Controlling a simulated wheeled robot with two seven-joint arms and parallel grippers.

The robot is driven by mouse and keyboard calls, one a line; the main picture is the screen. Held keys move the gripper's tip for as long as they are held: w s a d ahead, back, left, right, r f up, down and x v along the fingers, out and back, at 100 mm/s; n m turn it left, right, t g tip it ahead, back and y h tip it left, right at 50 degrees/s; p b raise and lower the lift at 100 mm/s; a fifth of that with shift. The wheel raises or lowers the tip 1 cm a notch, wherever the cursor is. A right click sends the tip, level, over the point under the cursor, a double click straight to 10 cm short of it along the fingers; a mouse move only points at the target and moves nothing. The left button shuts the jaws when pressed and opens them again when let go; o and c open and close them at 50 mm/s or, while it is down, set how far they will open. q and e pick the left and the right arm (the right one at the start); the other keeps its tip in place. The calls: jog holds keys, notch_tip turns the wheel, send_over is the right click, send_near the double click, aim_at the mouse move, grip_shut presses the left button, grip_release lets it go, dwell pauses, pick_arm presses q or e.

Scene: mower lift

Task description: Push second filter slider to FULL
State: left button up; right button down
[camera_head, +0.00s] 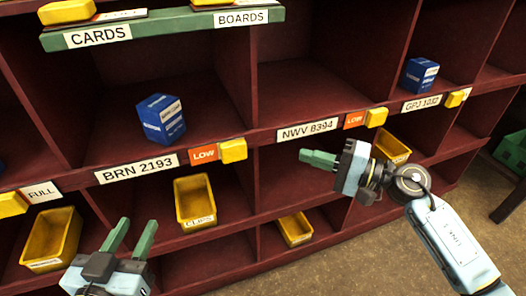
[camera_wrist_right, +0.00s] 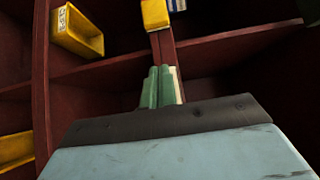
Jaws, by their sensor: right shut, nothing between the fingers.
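Yellow slider blocks sit along the shelf edge. One is at the right of the red LOW tag beside BRN 2193 (camera_head: 233,150), one is right of the LOW tag beside NWV 8394 (camera_head: 376,117), and one is by GPJ 1032 (camera_head: 456,98). At the far left a yellow slider (camera_head: 12,204) sits beside a FULL label (camera_head: 40,192). No label names the second filter. My right gripper (camera_head: 304,156) is shut and empty, just below the NWV 8394 label. Its wrist view shows the closed green fingers (camera_wrist_right: 162,86) below a yellow block (camera_wrist_right: 155,14). My left gripper (camera_head: 134,226) is open and empty, low at left.
Blue boxes (camera_head: 161,119) stand in the dark red shelf bays, another farther right (camera_head: 420,75). Yellow bins (camera_head: 195,203) sit in the lower bays. A green shelf strip (camera_head: 165,26) labelled CARDS and BOARDS crosses the top. Bare floor (camera_head: 365,250) shows at lower right.

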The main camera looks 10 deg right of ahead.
aim_at(223, 158)
jog(key=x, duration=0.7)
jog(key=shift+w+a+r, duration=0.1)
jog(key=shift+w+a, duration=0.1)
pick_arm(q)
jog(key=shift+a+f, duration=0.1)
jog(key=shift+f, duration=0.15)
pick_arm(e)
jog(key=a, duration=0.4)
jog(key=shift+s, duration=0.35)
pick_arm(q)
jog(key=shift+f+g, duration=0.1)
jog(key=shift+g, duration=0.2)
